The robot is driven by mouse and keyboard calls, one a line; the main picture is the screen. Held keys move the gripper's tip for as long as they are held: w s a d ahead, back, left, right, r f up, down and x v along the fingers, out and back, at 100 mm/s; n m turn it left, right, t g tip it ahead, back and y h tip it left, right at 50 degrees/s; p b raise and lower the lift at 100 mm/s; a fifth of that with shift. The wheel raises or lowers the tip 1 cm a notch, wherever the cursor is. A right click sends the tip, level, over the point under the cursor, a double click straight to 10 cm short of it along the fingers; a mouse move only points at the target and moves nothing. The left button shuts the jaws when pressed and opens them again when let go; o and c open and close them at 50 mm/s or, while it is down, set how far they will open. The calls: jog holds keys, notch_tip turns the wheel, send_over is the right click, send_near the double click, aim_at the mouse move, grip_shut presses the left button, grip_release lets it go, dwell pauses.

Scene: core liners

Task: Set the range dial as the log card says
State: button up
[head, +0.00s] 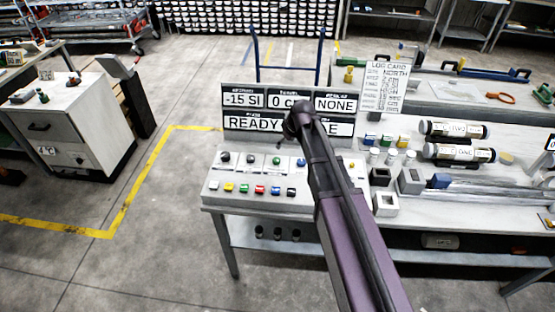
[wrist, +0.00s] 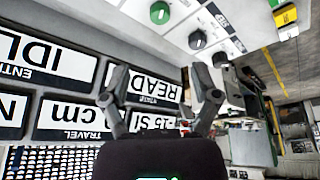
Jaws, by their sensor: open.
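The sloped console (head: 262,203) carries a row of knobs: black (head: 224,157), dark (head: 250,159), green (head: 276,160) and blue (head: 300,162). Their labels are too small to read, so I cannot tell which is the range dial. The log card (head: 385,88) stands upright right of the display board; its heading and "NORTH" can be read, the smaller lines not clearly. My gripper (wrist: 158,72) is open and empty in the wrist view, in front of the displays. A green knob (wrist: 160,12) and two dark knobs (wrist: 197,40) (wrist: 220,59) lie beyond the fingertips. My arm hides the fingers in the head view.
The display board (head: 290,87) reads "-15 SI", "0 c…", "NONE" and "READY", the rest partly hidden by my arm. Coloured buttons (head: 260,190) line the console front. Core tubes (head: 459,153) and small blocks (head: 386,203) crowd the bench at right.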

aim_at(277, 159)
jog(key=shift+f, duration=0.1)
jog(key=b+x, duration=1.2)
jog(key=x, duration=0.1)
jog(key=shift+f+b, duration=0.3)
jog(key=shift+b, duration=0.05)
dwell(0.3)
